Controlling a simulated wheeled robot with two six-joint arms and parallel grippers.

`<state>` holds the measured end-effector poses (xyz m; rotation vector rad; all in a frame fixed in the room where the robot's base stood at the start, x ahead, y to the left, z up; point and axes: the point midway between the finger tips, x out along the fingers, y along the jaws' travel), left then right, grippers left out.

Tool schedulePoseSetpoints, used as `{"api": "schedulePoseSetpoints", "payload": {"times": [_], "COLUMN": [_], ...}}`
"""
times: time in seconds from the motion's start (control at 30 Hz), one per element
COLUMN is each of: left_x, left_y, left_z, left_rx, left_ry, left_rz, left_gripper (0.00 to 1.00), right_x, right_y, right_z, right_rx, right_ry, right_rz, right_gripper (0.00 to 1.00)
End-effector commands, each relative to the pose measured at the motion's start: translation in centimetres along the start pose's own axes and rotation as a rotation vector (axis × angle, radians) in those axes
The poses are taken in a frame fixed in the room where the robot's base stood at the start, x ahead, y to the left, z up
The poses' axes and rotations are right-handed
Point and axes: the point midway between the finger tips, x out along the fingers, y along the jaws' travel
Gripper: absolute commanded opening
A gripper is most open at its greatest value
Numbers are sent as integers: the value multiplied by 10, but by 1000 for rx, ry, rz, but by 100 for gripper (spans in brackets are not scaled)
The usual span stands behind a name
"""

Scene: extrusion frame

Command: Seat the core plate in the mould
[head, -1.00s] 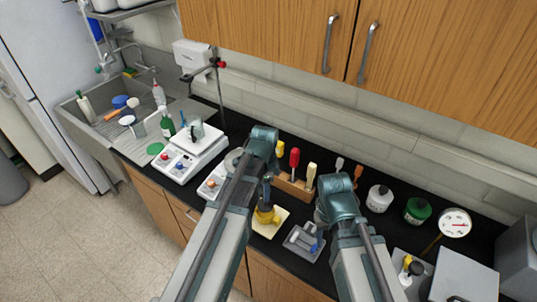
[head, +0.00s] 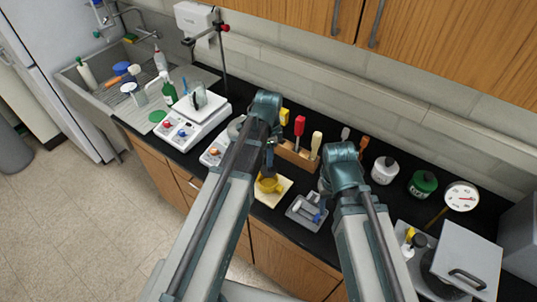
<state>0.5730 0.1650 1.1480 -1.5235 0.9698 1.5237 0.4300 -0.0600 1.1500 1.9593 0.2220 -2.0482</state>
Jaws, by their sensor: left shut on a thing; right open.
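My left gripper (head: 269,168) comes down just above a yellow round piece (head: 269,185) over a cream square pad (head: 280,195). It is shut, apparently on the yellow piece; the contact is too small to see clearly. A grey block-like tray (head: 300,212) with raised parts lies just right of the pad and may be the mould. I cannot tell for sure which piece is the core plate. My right gripper (head: 321,212) is open, low at the grey tray's right side and partly hidden by its own arm.
A wooden rack (head: 295,155) with several coloured-handled tools stands behind the grippers. White (head: 384,170) and green (head: 422,184) jars, a round dial (head: 461,196) and a lidded grey box (head: 465,265) stand at right.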

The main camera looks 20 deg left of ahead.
Motion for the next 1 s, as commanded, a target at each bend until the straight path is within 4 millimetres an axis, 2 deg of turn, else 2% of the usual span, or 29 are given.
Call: {"api": "schedulePoseSetpoints", "payload": {"times": [0.03,0.5,0.67,0.97,1.0], "left_x": [12,64,72,72,72], "left_y": [0,0,0,0,0], "left_z": [0,0,0,0,0], "left_rx": [0,0,0,0,0], "left_ry": [0,0,0,0,0], "left_rz": [0,0,0,0,0], "left_gripper": [0,0,0,0,49], "right_x": [12,64,72,71,71], "right_y": [-1,-6,-6,-6,-6], "right_z": [-1,-4,-5,-5,-5], "right_rx": [1,0,-3,-4,-4], "right_ry": [0,2,2,2,2], "right_rz": [0,1,1,1,1], "right_gripper": [50,50,50,50,50]}}
